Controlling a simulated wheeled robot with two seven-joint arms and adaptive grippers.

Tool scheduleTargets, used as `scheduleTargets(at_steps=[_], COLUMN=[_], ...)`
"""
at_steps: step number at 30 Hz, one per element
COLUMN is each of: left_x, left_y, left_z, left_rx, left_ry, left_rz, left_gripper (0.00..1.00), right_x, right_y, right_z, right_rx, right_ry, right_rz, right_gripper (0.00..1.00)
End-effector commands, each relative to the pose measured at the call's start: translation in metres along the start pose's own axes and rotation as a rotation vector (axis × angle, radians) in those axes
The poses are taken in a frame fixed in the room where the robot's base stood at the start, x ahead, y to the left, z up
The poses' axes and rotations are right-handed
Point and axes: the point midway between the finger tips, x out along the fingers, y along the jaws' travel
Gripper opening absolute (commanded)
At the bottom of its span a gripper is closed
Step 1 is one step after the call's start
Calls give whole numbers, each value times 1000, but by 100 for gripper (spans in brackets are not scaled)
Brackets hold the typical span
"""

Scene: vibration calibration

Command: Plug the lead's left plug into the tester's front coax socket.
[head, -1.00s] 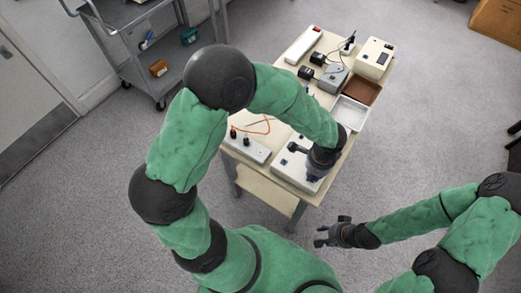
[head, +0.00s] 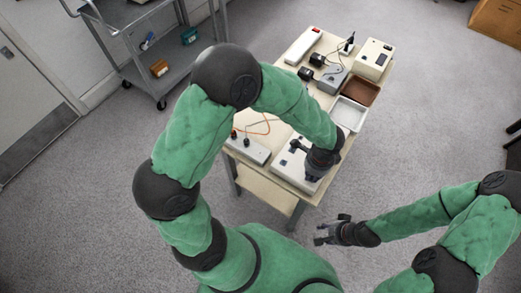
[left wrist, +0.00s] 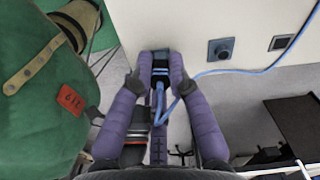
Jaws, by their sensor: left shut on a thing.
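The tester (head: 290,163) is a pale box at the near end of the table, partly hidden by my left arm. In the left wrist view its beige front face (left wrist: 190,25) shows a dark round socket on a square flange (left wrist: 221,50) and a square port (left wrist: 281,42) to its right. My left gripper (left wrist: 160,70) is shut on a black and blue plug (left wrist: 160,63), left of the round socket and apart from it. The lead's blue cable (left wrist: 206,73) loops back and runs right, below the socket. My right gripper (head: 322,233) is open and empty beside the table.
On the table are a power strip (head: 303,46), black adapters, a grey box (head: 333,78), a white device (head: 374,59), a brown tray (head: 361,91) and a white tray (head: 349,114). A grey cart (head: 125,45) stands at the back left.

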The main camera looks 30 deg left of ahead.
Motion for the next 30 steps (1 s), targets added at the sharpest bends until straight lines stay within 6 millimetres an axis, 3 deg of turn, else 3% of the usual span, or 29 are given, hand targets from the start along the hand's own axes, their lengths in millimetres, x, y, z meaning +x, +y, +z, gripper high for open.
scheduleTargets(at_steps=[30], left_x=[0], left_y=[0], left_z=[0], left_rx=[138], left_ry=[0], left_rz=[-1], left_gripper=[0], right_x=[-12], right_y=[-4], right_z=[0], right_rx=[0], right_ry=[0], right_rz=[0], right_gripper=[40])
